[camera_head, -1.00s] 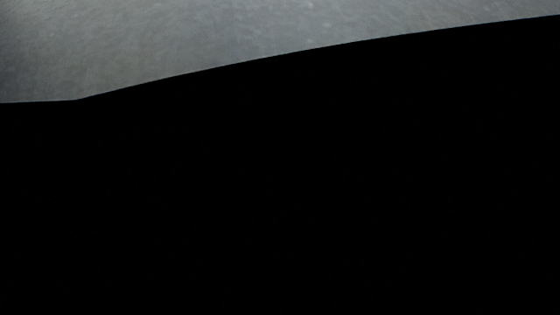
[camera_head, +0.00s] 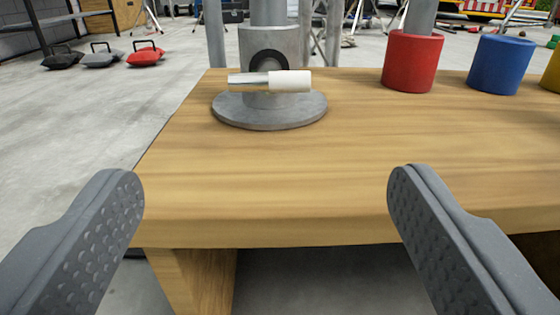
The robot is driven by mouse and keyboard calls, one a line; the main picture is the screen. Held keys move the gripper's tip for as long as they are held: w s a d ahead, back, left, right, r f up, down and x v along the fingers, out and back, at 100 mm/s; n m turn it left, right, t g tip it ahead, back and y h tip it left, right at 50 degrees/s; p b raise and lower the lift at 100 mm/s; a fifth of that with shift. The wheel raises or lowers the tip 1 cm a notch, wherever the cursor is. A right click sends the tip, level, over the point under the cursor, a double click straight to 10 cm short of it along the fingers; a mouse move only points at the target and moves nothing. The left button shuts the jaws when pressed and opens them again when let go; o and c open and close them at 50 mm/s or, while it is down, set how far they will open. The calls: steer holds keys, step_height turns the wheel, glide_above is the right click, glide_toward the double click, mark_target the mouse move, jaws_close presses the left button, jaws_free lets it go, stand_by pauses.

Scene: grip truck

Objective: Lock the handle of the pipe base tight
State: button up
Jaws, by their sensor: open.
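The pipe base (camera_head: 270,111) is a grey round flange with an upright collar, standing on the wooden table near its back left. A grey pipe rises from it. Its handle (camera_head: 290,81) has a white grip pointing right and a metal shank on the left, lying level across the front of the collar. My gripper (camera_head: 266,190) is open and empty, with one dark finger at the left and one at the right. It is in front of the table's near edge, apart from the handle. The handle shows between the fingers, farther off.
The wooden table (camera_head: 330,180) has bare room in front of the base. A red cup-shaped holder (camera_head: 412,62) with a pipe in it, a blue one (camera_head: 501,65) and a part-cut yellow one stand at the right. Red, grey and black weights lie on the floor at the back left.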

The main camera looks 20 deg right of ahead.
mark_target(269, 78)
steer(key=b+x, duration=0.5)
steer(key=x, duration=0.8)
steer(key=shift+w+d+f, duration=0.1)
steer(key=shift+w, duration=0.15)
steer(key=c, duration=1)
